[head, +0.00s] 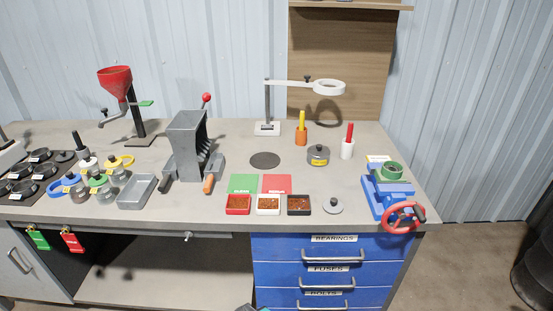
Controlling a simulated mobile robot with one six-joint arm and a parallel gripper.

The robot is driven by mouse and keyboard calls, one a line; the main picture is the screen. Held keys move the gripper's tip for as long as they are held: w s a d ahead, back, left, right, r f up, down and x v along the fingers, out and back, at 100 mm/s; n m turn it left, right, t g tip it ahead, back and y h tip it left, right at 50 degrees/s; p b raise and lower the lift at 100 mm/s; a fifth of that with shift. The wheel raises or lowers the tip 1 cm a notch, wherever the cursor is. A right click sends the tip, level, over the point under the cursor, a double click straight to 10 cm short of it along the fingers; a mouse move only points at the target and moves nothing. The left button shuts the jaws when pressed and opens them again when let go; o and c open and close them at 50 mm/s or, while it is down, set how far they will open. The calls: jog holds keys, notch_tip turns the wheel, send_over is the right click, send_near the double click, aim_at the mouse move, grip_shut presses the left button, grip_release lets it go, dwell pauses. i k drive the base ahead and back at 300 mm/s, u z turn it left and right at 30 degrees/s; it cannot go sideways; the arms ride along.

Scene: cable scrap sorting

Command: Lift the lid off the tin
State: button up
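A small round grey tin (318,158) with a yellow label stands upright on the bench, right of centre. A lid with a dark knob (318,148) appears to sit on top of it. A separate grey round lid (333,206) with a dark knob lies flat near the bench's front edge, beside three small trays. My gripper cannot be made out in the head view; only a small dark shape shows at the bottom edge, too cut off to identify.
An orange cup (301,137) and a white cup (347,149) flank the tin behind. A ring lamp (329,87) overhangs the area. A blue vise (388,193) stands right. Red, white and black trays (268,212) line the front. A grey hopper (187,143) stands left.

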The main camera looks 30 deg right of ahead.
aim_at(320, 151)
jog(key=z, duration=0.1)
jog(key=k, duration=0.2)
jog(key=u, duration=1.2)
jog(key=k, duration=0.65)
jog(key=z, duration=0.4)
jog(key=i, duration=1.7)
jog(key=u, duration=0.4)
